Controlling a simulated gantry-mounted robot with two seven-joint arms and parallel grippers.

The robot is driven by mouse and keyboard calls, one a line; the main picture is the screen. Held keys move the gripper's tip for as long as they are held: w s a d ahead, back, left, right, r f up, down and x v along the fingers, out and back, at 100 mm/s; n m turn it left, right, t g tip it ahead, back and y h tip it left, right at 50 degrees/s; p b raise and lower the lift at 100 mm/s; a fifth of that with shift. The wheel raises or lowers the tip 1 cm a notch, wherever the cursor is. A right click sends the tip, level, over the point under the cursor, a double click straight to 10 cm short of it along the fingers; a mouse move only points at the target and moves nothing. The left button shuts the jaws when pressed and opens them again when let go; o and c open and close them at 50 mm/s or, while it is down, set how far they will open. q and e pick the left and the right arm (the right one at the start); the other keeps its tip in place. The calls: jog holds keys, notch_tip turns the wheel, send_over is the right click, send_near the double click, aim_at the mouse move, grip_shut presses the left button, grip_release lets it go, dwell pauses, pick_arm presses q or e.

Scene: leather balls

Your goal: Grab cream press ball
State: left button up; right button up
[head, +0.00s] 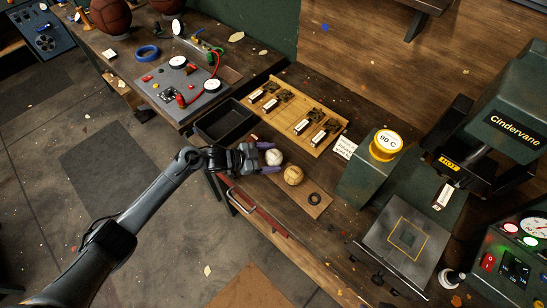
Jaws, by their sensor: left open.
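A pale cream-white ball (274,157) sits on the wooden bench near the front edge. A tan-yellow ball (293,175) lies just to its right and nearer the front, on a brown mat. My left gripper (268,157) reaches in from the left with its jaws open. Its purple fingertips lie on the far and near sides of the cream-white ball; I cannot tell whether they touch it. My right gripper is not in view.
A black ring (314,199) lies on the brown mat (317,211). A black tray (221,122) and a wooden board with stamps (318,106) stand behind. A green press (497,125) and a yellow-capped post (386,145) are on the right.

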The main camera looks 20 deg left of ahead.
pick_arm(q)
jog(key=c, duration=0.8)
jog(key=shift+r, duration=0.1)
jog(key=shift+c, duration=0.2)
